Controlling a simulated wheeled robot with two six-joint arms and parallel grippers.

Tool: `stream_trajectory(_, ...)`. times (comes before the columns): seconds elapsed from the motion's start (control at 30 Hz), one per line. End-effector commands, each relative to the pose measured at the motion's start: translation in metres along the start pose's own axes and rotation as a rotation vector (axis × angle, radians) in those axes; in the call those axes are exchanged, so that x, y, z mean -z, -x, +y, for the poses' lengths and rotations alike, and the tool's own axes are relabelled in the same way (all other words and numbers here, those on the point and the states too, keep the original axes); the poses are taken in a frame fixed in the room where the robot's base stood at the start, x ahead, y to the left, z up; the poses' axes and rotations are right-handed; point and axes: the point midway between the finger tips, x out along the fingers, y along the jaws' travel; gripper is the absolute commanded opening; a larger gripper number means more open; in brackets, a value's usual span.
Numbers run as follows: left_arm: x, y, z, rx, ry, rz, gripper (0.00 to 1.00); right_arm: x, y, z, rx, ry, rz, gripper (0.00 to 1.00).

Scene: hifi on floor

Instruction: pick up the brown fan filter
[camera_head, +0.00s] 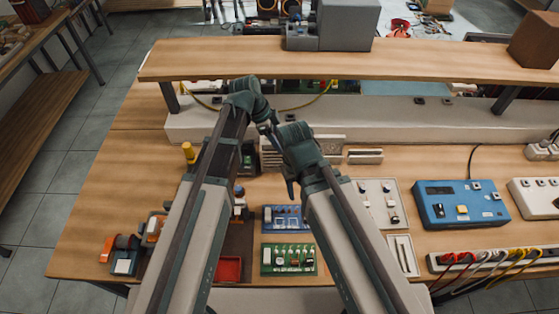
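A slatted beige-brown block (271,157) stands on the wooden table between my two arms, and it may be the brown fan filter. A paler slatted piece (328,144) shows just right of my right wrist. My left gripper (268,126) is bent over at the end of the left arm, just above the beige-brown block. My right gripper (272,137) is close beside it, above the same block. The fingers overlap and are small and dark, so I cannot tell whether either is open or holds anything. My arms hide part of the table.
A raised wooden shelf (420,64) crosses behind the grippers. Circuit boards (288,259), a red tray (228,269) and a blue instrument (460,204) lie on the table (95,220). A yellow-topped item (188,152) stands left of my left arm.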

Motion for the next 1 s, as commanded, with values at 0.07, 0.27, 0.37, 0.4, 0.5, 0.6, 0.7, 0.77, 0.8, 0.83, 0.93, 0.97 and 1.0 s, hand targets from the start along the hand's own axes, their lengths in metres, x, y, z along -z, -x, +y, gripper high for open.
stream_trajectory(0.07, -0.0001, -0.0041, -0.0001, 0.0, 0.0, 0.0, 0.53, 0.0002, -0.0038, -0.0004, 0.0, 0.0, 0.0, 0.5)
stream_trajectory(0.27, 0.0006, -0.0023, 0.0, 0.0, 0.0, 0.0, 0.53, 0.0001, -0.0019, -0.0002, 0.0, 0.0, 0.0, 0.5)
stream_trajectory(0.37, 0.0004, -0.0025, 0.0, 0.0, 0.0, 0.0, 0.53, 0.0001, -0.0022, -0.0002, 0.0, 0.0, 0.0, 0.5)
stream_trajectory(0.4, 0.0003, -0.0028, 0.0, 0.0, 0.0, 0.0, 0.53, 0.0002, -0.0024, -0.0002, 0.0, 0.0, 0.0, 0.5)
stream_trajectory(0.5, -0.0002, -0.0038, 0.0, 0.0, 0.0, 0.0, 0.53, 0.0002, -0.0035, -0.0003, 0.0, 0.0, 0.0, 0.5)
stream_trajectory(0.6, -0.0008, -0.0052, -0.0001, 0.0, 0.0, 0.0, 0.53, 0.0003, -0.005, -0.0005, 0.0, 0.0, 0.0, 0.5)
stream_trajectory(0.7, -0.0004, -0.0043, 0.0, 0.0, 0.0, 0.0, 0.34, 0.0002, -0.0041, -0.0004, 0.0, 0.0, 0.0, 0.5)
stream_trajectory(0.77, -0.0004, -0.0043, 0.0002, 0.0, 0.0, 0.0, 0.24, 0.0002, -0.0041, -0.0004, 0.0, 0.0, 0.0, 0.5)
stream_trajectory(0.8, -0.0004, -0.0043, 0.0004, -0.001, 0.0, 0.0, 0.16, 0.0002, -0.0041, -0.0004, 0.0, 0.0, 0.0, 0.5)
stream_trajectory(0.83, -0.0004, -0.0044, 0.0006, -0.001, 0.0, 0.0, 0.11, 0.0002, -0.0041, -0.0004, 0.0, 0.0, 0.0, 0.5)
stream_trajectory(0.93, -0.0004, -0.0044, 0.0012, -0.002, 0.0, 0.0, 0.0, 0.0002, -0.0042, -0.0004, 0.0, 0.0, 0.0, 0.5)
stream_trajectory(0.97, -0.0004, -0.0045, 0.0012, -0.003, 0.0, 0.0, 0.0, 0.0002, -0.0042, -0.0004, 0.0, 0.0, 0.0, 0.5)
stream_trajectory(1.0, -0.0004, -0.0045, 0.0014, -0.003, 0.0, -0.001, 0.0, 0.0002, -0.0042, -0.0004, 0.0, 0.0, 0.0, 0.5)
